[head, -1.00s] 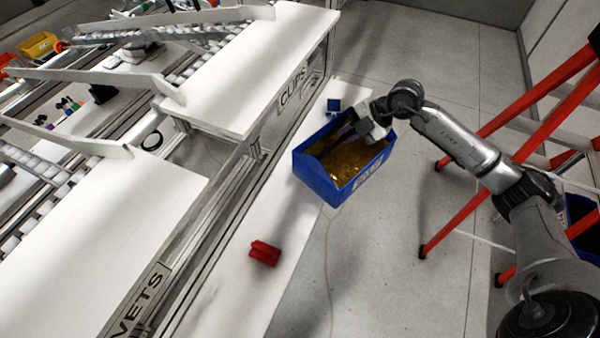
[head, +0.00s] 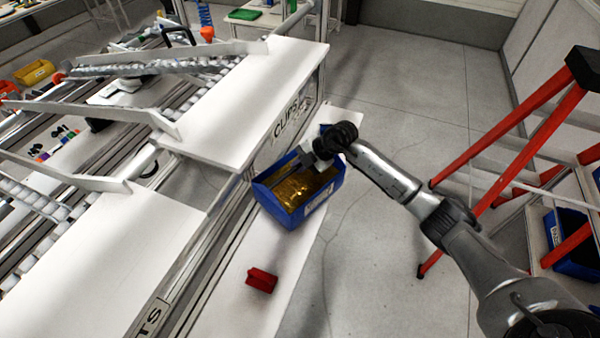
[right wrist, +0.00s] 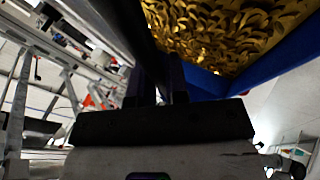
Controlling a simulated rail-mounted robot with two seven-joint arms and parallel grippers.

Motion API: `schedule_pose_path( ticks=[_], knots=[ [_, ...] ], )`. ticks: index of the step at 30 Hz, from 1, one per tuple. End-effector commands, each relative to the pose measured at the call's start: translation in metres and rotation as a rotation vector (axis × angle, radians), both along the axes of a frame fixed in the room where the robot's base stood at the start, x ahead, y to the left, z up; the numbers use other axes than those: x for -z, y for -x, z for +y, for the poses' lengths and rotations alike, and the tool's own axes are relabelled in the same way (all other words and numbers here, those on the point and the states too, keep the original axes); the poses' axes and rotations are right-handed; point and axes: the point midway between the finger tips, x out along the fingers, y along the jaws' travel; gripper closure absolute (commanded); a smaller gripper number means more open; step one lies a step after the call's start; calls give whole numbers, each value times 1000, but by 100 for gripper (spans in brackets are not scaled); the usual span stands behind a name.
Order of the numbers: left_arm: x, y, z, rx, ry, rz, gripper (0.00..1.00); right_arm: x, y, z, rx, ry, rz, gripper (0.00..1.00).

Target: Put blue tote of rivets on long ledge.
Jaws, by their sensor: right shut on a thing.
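My right gripper (head: 308,162) is shut on the tote's far wall. In the right wrist view the blue tote wall (right wrist: 285,58) and the brass pieces (right wrist: 215,30) are close to the fingers (right wrist: 160,85). The long white ledge (head: 240,312) runs below the shelves. The tote shows over this ledge; I cannot tell whether its bottom touches it. My left gripper is not in view.
A red object (head: 262,280) lies on the ledge, nearer than the tote. White shelves (head: 250,100) marked CLIPS and partly "TS" stand along its left. An orange-red ladder (head: 500,135) and another blue tote (head: 570,262) are at the right. Open floor lies between.

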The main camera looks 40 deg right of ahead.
Motion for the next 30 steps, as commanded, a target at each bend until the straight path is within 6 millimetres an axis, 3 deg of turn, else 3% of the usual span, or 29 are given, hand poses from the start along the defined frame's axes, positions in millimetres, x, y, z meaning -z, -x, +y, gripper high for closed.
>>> schedule_pose_path(
  ticks=[11,18,19,21,26,30],
  knots=[
    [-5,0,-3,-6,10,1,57,36,0,0,1,-2,0,100],
    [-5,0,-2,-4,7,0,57,38,0,0,-1,0,-3,100],
    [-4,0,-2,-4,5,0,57,40,1,0,-1,1,0,83],
    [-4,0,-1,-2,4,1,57,40,1,0,-1,1,0,76],
    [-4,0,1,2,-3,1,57,40,1,0,0,0,1,61],
    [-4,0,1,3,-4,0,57,39,1,0,0,0,1,60]
  ],
)
